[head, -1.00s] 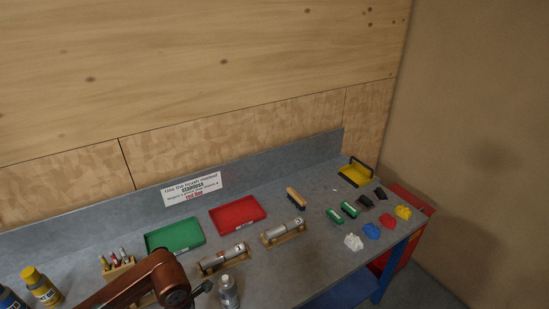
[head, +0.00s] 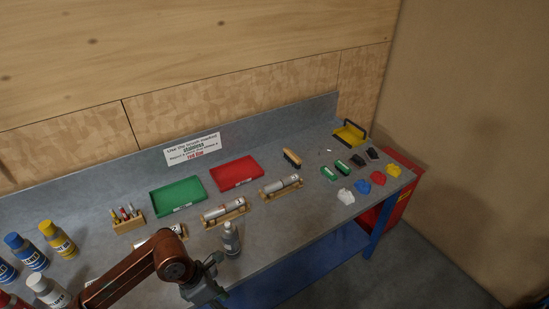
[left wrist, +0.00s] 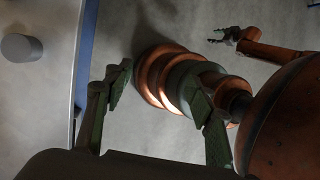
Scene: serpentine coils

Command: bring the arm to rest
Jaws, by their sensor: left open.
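My left arm, copper-coloured, comes in from the lower left of the head view. Its gripper (head: 207,288) points down in front of the bench's front edge, partly cut by the frame bottom. In the left wrist view its two green fingers (left wrist: 160,95) are apart, with nothing held between them. Behind them are copper and grey rounded parts of my own body and the floor. My right gripper (left wrist: 225,36) shows small at the top of the left wrist view, and its jaw opening is unclear. It does not show in the head view.
The grey bench (head: 300,215) holds a clear bottle (head: 231,240) close beside the left gripper. Green (head: 178,196) and red (head: 236,173) trays, cylinders in wooden cradles (head: 224,210) and coloured bottles (head: 58,238) stand around. Floor (head: 420,265) is open at the right.

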